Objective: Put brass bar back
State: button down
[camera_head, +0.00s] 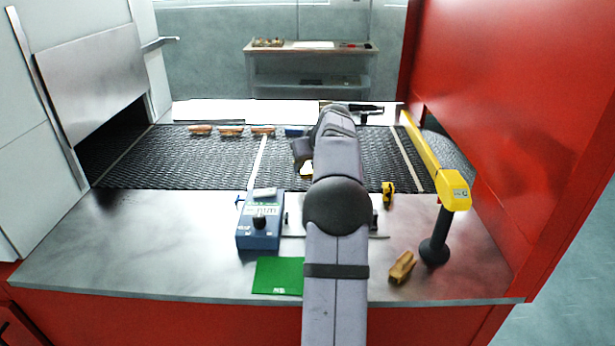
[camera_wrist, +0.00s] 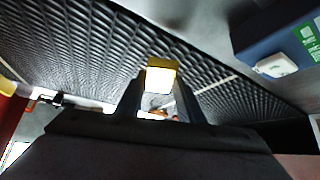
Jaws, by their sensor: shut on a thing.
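The brass bar (camera_wrist: 160,75) shows as a bright yellow block between my fingertips in the wrist view, its lower part washed out by glare. My gripper (camera_wrist: 160,88) is shut on it. In the head view my gripper (camera_head: 304,160) hangs over the dark mesh belt (camera_head: 190,160), left of my forearm. A small pale yellow part of the bar (camera_head: 306,170) shows below it. My arm partly hides the gripper, and I cannot tell whether the bar touches the belt.
Several brownish pieces (camera_head: 231,130) and a blue piece (camera_head: 294,131) lie in a row along the belt's far side. On the steel table are a blue instrument (camera_head: 260,225), a green card (camera_head: 279,275), a tan block (camera_head: 402,267) and a yellow-armed post (camera_head: 436,240). The belt's left part is clear.

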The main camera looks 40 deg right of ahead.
jog(key=shift+f, duration=1.7)
jog(key=shift+f, duration=0.15)
jog(key=c, duration=1.2)
grip_release()
jog(key=shift+s+r, duration=0.15)
jog(key=shift+r, duration=0.1)
jog(key=b+v, duration=0.1)
jog(key=v, duration=1)
jog(key=shift+s+a+b, duration=0.2)
jog(key=shift+s+b, duration=0.05)
jog(key=shift+b, duration=0.15)
jog(key=shift+r, duration=0.15)
